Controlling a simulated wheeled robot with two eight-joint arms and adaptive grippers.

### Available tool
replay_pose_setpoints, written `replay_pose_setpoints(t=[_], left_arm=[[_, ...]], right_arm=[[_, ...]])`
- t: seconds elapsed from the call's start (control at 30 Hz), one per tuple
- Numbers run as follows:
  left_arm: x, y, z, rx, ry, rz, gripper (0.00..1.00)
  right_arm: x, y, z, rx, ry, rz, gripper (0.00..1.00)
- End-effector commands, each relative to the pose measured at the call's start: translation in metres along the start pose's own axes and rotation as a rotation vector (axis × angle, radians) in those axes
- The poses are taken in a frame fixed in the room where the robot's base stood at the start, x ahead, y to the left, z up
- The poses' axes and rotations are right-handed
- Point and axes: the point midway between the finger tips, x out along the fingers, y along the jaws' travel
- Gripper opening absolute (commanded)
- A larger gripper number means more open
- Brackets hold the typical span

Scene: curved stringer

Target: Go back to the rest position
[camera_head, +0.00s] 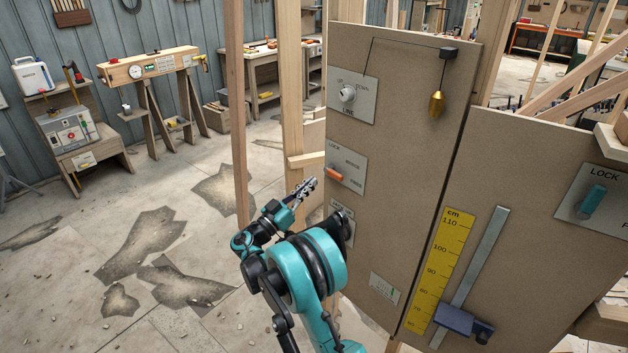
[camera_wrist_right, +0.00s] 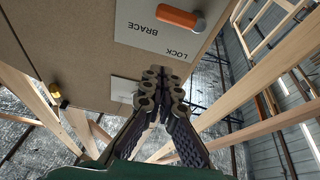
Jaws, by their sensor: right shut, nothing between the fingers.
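My right gripper (camera_head: 303,190) is raised in front of the left brown panel (camera_head: 400,160), at its left edge. It is shut and empty, with its fingertips together; it also shows in the right wrist view (camera_wrist_right: 163,82). An orange lever (camera_head: 335,174) on a LOCK/BRACE plate is just above and to the right of the gripper in the head view. The same orange lever (camera_wrist_right: 181,18) is near the top of the wrist view, apart from the fingers. My left gripper is not in view.
A knob (camera_head: 348,93) and a brass plumb bob (camera_head: 437,104) are higher on the panel. A yellow scale (camera_head: 440,270) with a blue slider (camera_head: 458,320) and a teal lever (camera_head: 593,201) are to the right. Timber posts (camera_head: 238,110) stand behind. Floor at left is open.

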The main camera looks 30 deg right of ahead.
Motion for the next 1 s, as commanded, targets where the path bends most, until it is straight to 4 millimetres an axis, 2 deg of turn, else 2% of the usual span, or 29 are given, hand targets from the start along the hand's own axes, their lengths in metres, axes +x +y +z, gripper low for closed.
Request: replay_pose_setpoints(t=[0.43, 0.57, 0.77, 0.87, 1.0], left_arm=[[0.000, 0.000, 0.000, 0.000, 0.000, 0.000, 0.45], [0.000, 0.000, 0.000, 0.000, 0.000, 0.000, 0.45], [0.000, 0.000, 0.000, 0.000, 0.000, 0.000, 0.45], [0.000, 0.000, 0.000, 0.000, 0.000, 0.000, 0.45], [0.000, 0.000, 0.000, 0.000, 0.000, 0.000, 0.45]], right_arm=[[0.001, 0.001, 0.000, -0.002, -0.004, 0.000, 0.00], [0.007, 0.008, -0.003, -0.040, -0.066, -0.015, 0.00], [0.013, 0.047, -0.004, -0.203, -0.339, -0.119, 0.00], [0.002, 0.072, -0.001, -0.287, -0.488, -0.213, 0.00], [-0.028, 0.111, 0.005, -0.379, -0.674, -0.375, 0.00]])
